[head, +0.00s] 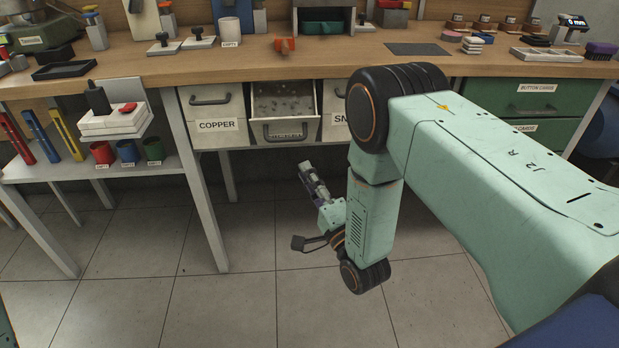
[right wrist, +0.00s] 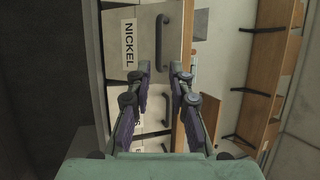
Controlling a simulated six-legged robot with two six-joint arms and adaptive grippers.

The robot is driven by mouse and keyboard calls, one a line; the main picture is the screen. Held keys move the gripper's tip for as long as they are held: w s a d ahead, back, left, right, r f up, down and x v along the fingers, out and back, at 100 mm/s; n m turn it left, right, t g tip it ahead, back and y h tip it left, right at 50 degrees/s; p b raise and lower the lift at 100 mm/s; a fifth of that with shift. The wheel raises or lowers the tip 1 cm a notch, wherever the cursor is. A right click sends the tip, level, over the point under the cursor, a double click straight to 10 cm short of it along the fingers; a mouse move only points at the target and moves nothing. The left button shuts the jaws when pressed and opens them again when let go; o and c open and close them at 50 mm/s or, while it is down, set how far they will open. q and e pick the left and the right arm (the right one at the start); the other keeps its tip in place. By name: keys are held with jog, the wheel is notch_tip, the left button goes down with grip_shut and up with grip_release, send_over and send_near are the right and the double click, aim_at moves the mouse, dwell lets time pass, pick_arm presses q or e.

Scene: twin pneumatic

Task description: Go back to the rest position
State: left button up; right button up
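My right arm comes in from the right in the head view and bends down in front of the workbench. Its gripper (head: 307,170) hangs below the drawers, pointing up toward the bench. In the right wrist view the two fingers (right wrist: 163,76) are apart with nothing held between them. The drawer labelled NICKEL (right wrist: 140,35) and its dark handle show beyond the fingertips, and no contact is visible. My left gripper is not in view.
The middle drawer (head: 286,99) stands open with small grey pieces inside. The COPPER drawer (head: 212,118) at its left is shut. A drawer at its right is partly hidden by my arm. Bench legs (head: 205,205) stand at left; the tiled floor (head: 270,290) in front is clear.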

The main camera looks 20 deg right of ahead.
jog(key=shift+s, duration=0.1)
dwell(0.4)
jog(key=s+d+f+n+g+h+p, duration=0.1)
jog(key=s+f+n+g, duration=0.4)
jog(key=f, duration=0.3)
jog(key=s+f+n+g+h, duration=0.1)
jog(key=s+f+n+g, duration=0.3)
jog(key=s+f+g, duration=0.3)
jog(key=s+f+n+g+p, duration=0.3)
jog(key=s+n+g, duration=0.2)
jog(key=s, duration=1)
jog(key=s+r+g+p, duration=0.3)
jog(key=s+r+g, duration=0.1)
jog(key=s, duration=0.7)
jog(key=shift+d+r+n+h, duration=0.3)
jog(key=shift+d+r+n, duration=0.15)
jog(key=shift+r, duration=0.35)
